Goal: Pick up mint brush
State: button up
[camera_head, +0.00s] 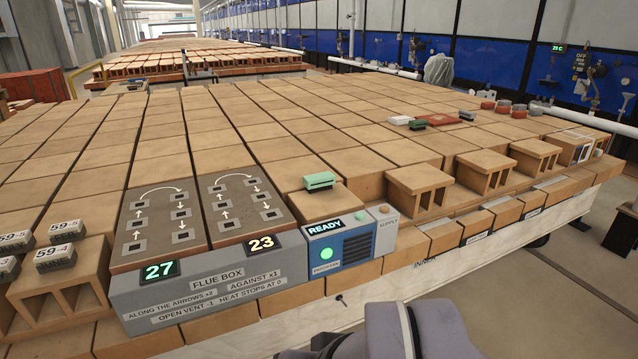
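The mint brush (320,180) has a pale green top and a darker lower part. It lies on a tan brick just behind the blue READY panel, right of the flue box plates. Nothing covers it. A rounded grey-purple part of my own arm shows at the bottom edge, nearer the camera than the brush and apart from it. My gripper's fingers are not in view.
The grey flue box (215,281) shows 27 and 23, with the READY panel (340,248) at its right. Small labelled blocks (55,257) sit at left. Raised hollow bricks (417,188) stand to the right. A green-topped item (418,125) lies farther back.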

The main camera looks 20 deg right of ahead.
aim_at(313, 182)
jog(key=i+l+z, duration=0.15)
jog(key=i+z, duration=0.25)
jog(key=i, duration=0.55)
jog(key=i+j+z, duration=0.15)
jog(key=i+z, duration=0.2)
jog(key=i, duration=0.6)
